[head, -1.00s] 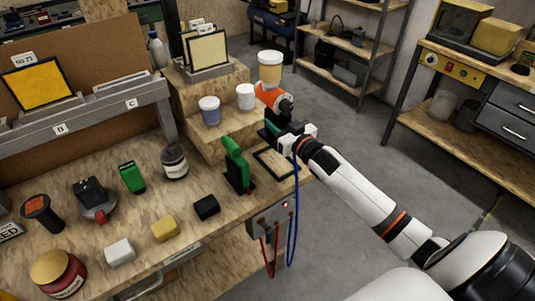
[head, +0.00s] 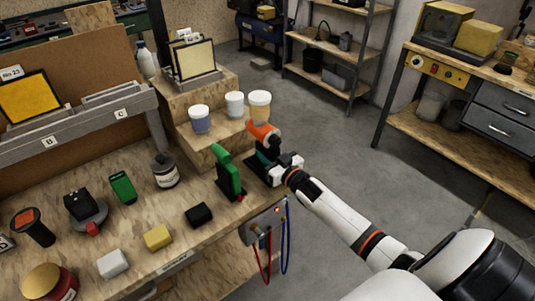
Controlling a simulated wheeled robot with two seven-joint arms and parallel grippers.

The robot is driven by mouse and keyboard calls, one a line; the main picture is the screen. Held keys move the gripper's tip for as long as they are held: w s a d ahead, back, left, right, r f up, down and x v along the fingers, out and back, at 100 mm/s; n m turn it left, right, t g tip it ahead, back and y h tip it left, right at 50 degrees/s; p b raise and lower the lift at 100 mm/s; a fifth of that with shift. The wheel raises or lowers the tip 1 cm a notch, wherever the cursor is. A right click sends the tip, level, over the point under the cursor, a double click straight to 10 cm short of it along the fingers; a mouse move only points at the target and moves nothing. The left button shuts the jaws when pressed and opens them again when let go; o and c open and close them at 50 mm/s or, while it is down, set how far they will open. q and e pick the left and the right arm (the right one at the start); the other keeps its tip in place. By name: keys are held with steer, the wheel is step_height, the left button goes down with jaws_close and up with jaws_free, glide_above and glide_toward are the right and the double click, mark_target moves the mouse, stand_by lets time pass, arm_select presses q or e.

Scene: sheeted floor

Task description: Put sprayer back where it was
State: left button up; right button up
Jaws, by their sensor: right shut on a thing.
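The sprayer (head: 264,133) has an orange body, a teal lower part and a white cup with tan contents on top. It is upright at the right end of the workbench (head: 140,230). My right gripper (head: 279,166) is shut on its lower part from the right. A dark flat holder (head: 256,173) lies directly below the sprayer. The gripper hides the sprayer's lower end, so I cannot tell whether it touches the holder. My left gripper is not in view.
A green tool (head: 229,172) stands upright just left of the sprayer. Two lidded cups (head: 199,119) (head: 234,104) stand on the wooden step behind. A black block (head: 199,215) lies in front. A control box (head: 262,225) with red and blue cables hangs on the bench edge.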

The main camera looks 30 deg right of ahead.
steer(key=shift+o, duration=1.2)
steer(key=o, duration=0.4)
steer(key=shift+s, duration=0.1)
steer(key=s, duration=0.8)
steer(key=s+d+b, duration=0.1)
steer(key=s, duration=0.3)
steer(key=shift+a, duration=0.1)
